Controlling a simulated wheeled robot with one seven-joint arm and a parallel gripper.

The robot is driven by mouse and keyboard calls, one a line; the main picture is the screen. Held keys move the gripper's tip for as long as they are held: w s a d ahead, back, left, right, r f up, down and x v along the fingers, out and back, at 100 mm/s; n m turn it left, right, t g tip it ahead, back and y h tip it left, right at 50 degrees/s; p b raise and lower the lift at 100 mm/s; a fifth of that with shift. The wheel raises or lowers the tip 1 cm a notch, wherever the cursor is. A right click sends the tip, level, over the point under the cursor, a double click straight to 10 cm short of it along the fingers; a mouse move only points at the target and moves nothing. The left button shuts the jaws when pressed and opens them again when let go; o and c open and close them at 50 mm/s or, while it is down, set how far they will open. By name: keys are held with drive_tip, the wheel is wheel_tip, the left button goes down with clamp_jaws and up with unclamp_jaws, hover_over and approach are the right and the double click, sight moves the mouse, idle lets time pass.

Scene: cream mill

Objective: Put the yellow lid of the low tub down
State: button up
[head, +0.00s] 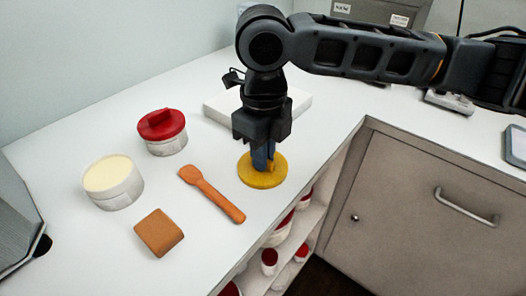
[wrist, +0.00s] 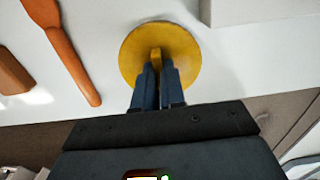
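The yellow lid (head: 262,177) is a flat round disc with an upright tab handle, near the counter's front edge in the head view. It also shows in the wrist view (wrist: 185,45), flat against the white counter behind it. My gripper (head: 263,160) points down over the lid, its blue fingers closed around the tab. The fingers (wrist: 158,75) pinch the tab in the wrist view. I cannot tell whether the lid touches the counter. An open low tub (head: 112,186) with pale cream contents stands at the left, apart from the lid.
A tub with a red lid (head: 162,130), an orange spatula (head: 212,194) and a brown block (head: 159,232) are on the counter left of the lid. A white slab (head: 222,108) lies behind my gripper. Shelves with red-lidded tubs (head: 269,261) are below the counter edge.

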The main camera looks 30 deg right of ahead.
drive_tip(key=o, duration=0.4)
wheel_tip(320, 180, up, 12)
drive_tip(key=shift+r, duration=0.15)
idle(0.4)
